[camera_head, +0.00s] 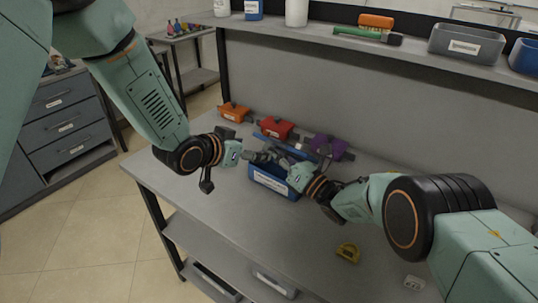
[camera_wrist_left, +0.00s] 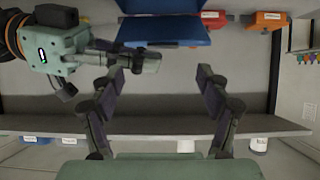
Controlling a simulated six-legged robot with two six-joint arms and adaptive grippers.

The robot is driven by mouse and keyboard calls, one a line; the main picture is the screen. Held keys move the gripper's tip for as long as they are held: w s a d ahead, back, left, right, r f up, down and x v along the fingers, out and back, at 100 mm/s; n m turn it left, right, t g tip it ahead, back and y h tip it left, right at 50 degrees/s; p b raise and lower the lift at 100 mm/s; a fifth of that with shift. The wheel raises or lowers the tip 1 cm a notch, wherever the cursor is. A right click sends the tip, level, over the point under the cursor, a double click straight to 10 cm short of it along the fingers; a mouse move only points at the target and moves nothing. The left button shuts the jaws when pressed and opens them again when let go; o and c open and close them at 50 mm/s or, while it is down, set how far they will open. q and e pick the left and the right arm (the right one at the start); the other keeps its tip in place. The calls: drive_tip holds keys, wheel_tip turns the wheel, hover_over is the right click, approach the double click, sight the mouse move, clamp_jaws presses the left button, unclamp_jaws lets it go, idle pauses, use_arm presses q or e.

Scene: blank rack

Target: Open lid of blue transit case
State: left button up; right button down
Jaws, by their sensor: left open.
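The blue transit case (camera_head: 272,182) stands on the grey workbench, with a white label on its front. Its blue lid (camera_head: 287,143) shows as a raised panel at the back of the case; its exact angle is unclear. In the left wrist view two blue panels of the case (camera_wrist_left: 165,32) meet at the top. My left gripper (camera_head: 250,156) is at the case's left side; its fingers (camera_wrist_left: 158,75) are spread with nothing between them. My right gripper (camera_head: 280,164) is over the case's front right, and its fingers hide part of the opening. Whether they are shut is unclear.
Orange (camera_head: 235,112), red (camera_head: 276,128) and purple (camera_head: 328,147) cases stand behind along the bench. A yellow object (camera_head: 348,252) and a small white block (camera_head: 414,283) lie at front right. A shelf (camera_head: 380,47) with bins runs above the bench.

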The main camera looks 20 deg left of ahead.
use_arm(q)
drive_tip(key=r+v, duration=0.1)
drive_tip(key=v, duration=0.3)
drive_tip(key=s+f+n+g+y, duration=0.25)
drive_tip(key=s+f+g, duration=0.25)
drive_tip(key=s+f, duration=1.25)
drive_tip(key=s+a+f+n+g+y, duration=0.1)
drive_tip(key=s+f+g, duration=0.2)
drive_tip(key=s, duration=0.7)
drive_tip(key=s+a+f+n+g+y, duration=0.1)
drive_tip(key=s+f+g, duration=0.2)
drive_tip(key=s, duration=0.8)
wheel_tip(320, 180, down, 3)
drive_tip(key=shift+r, duration=0.2)
use_arm(e)
drive_tip(key=shift+s+f, duration=0.2)
